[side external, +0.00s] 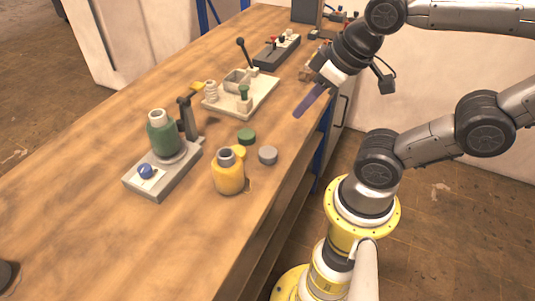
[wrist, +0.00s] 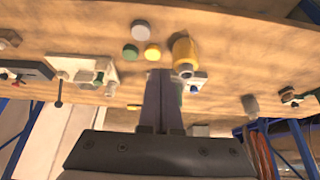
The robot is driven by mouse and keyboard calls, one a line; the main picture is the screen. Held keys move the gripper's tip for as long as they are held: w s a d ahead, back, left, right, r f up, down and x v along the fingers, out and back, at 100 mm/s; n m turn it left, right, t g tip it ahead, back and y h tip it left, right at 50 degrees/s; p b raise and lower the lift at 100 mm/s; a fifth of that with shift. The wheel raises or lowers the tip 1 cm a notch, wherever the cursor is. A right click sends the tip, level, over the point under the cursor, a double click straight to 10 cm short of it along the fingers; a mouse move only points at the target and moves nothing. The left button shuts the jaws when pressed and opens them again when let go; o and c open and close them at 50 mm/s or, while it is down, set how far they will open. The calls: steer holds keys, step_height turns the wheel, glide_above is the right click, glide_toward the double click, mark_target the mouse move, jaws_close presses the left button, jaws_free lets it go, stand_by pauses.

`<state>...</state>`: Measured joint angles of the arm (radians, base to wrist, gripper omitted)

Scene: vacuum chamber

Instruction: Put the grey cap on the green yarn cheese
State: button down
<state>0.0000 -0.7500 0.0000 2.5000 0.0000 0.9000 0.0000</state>
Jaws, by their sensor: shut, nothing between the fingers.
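The grey cap (side external: 268,155) lies flat on the table, right of the yellow yarn cheese; it also shows near the top of the wrist view (wrist: 142,27). The green yarn cheese (side external: 163,140) stands upright on a grey device with a blue knob, and its pale tube end is bare on top. In the wrist view it is mostly hidden behind my fingers. My gripper (side external: 298,113) is shut and empty, raised near the table's right edge, beyond and apart from the grey cap. Its fingers show together in the wrist view (wrist: 160,74).
A green cap (side external: 247,136) and a yellow cap (side external: 238,152) lie close to the grey cap. A yellow yarn cheese (side external: 228,176) stands in front. A pale tray with parts (side external: 262,98) and a dark switch box (side external: 266,60) lie farther back.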

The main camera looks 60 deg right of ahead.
jaws_free()
stand_by(0.6)
